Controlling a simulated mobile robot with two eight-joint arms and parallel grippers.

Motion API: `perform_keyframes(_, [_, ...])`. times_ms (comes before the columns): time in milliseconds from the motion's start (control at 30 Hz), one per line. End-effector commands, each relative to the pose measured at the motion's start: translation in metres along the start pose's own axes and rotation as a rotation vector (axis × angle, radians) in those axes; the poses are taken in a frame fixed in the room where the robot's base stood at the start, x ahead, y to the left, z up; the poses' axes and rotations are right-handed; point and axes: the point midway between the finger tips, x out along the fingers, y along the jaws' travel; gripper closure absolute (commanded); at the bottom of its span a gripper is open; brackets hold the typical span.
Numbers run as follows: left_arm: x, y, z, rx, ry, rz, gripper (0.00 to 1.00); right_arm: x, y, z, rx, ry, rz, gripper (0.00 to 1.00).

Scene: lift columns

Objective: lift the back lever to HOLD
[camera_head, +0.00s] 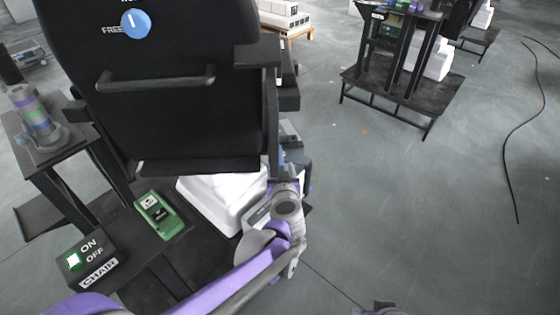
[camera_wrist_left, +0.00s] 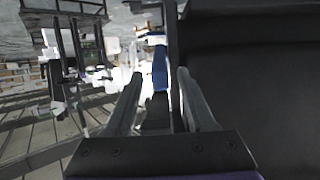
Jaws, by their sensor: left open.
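The black chair back (camera_head: 170,90) fills the upper left of the head view. It carries a blue round dial (camera_head: 135,24) with a white pointer and the word FREE at its left; the lettering above is cut off. My left gripper (camera_head: 288,172) is at the chair's lower right side, its fingers partly hidden there. In the left wrist view the left gripper (camera_wrist_left: 160,75) is open, its two fingers apart. A blue piece (camera_wrist_left: 160,68), possibly the lever, shows between the fingertips. I cannot tell whether they touch it.
A box marked ON, OFF and CHAIR (camera_head: 88,262) and a green device (camera_head: 158,215) sit low at left. A grey column-like object (camera_head: 35,118) stands on a side table. A black rack (camera_head: 400,90) stands at the back right. The floor at right is mostly clear, with a cable (camera_head: 507,150).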

Motion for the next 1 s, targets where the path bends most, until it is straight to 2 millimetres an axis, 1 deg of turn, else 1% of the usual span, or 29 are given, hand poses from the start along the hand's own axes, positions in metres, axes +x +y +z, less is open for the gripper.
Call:
perform_keyframes(33, [-0.015,0.001,0.005,0.0,0.0,0.004,0.45,-0.001,0.0,-0.001,0.0,0.0,0.0,0.45])
perform_keyframes(200, [-0.054,0.001,0.018,0.002,0.001,0.004,0.45,-0.004,0.0,-0.001,0.0,0.001,0.0,0.45])
perform_keyframes(300, [-0.074,0.001,0.025,0.001,0.0,0.003,0.45,-0.005,0.0,-0.002,0.0,0.002,0.0,0.45])
perform_keyframes(433, [-0.094,0.001,0.032,0.001,0.0,0.003,0.45,-0.007,0.0,-0.003,0.0,0.003,0.0,0.45])
perform_keyframes(500, [-0.101,0.001,0.034,0.001,0.0,0.002,0.45,-0.007,0.0,-0.003,0.0,0.003,0.0,0.45])
perform_keyframes(633, [-0.108,0.001,0.037,0.001,0.0,0.001,0.45,-0.008,0.0,-0.003,0.0,0.003,0.0,0.45])
perform_keyframes(1000, [-0.109,0.0,0.037,0.001,0.0,0.0,0.45,-0.008,0.0,-0.003,0.0,0.003,0.0,0.45])
